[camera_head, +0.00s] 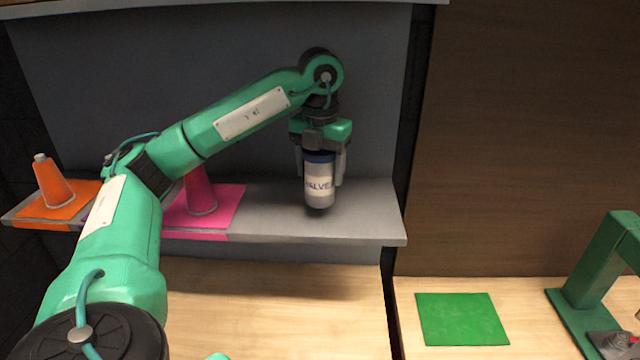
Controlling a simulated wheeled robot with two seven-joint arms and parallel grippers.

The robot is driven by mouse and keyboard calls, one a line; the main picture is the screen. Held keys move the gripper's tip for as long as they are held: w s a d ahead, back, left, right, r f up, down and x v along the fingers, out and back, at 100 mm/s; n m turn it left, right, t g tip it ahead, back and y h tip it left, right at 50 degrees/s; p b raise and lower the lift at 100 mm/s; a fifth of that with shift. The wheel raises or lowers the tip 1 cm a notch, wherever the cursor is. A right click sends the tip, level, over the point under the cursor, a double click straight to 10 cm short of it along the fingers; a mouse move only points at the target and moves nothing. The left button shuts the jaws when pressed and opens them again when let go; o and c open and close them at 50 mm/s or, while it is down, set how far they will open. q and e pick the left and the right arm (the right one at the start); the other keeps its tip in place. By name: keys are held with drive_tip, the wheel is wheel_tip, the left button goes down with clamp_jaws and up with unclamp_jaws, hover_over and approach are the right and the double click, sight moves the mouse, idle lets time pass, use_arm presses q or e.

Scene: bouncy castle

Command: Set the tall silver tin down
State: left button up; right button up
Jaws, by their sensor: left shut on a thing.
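The tall silver tin (319,188) has a blue top and a label with dark lettering that is partly readable. My left gripper (320,165) points down and is shut on the tin, with a finger on each side. The tin is upright at the right part of the grey shelf (270,218). A dark shadow lies around its base, and I cannot tell whether it touches the shelf. My right gripper is not in view.
An orange cone (53,182) and a pink cone (200,192) stand on the shelf, the pink one partly behind my arm. Below are a wooden surface (270,310), a green square (462,319) and a green stand (590,275) at right. The shelf right of the tin is clear.

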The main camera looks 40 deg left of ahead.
sight(320, 184)
use_arm(q)
drive_tip(key=shift+f, duration=0.35)
wheel_tip(320, 184, down, 2)
drive_tip(key=shift+s+f+p, duration=0.1)
drive_tip(key=shift+p, duration=0.45)
drive_tip(key=shift+a+f+p, duration=0.1)
drive_tip(key=shift+p, duration=0.2)
drive_tip(key=shift+w+a+f, duration=0.1)
drive_tip(key=shift+w+f, duration=0.1)
drive_tip(key=shift+f, duration=0.1)
drive_tip(key=shift+f, duration=0.15)
drive_tip(key=o, duration=1)
drive_tip(key=shift+o, duration=0.2)
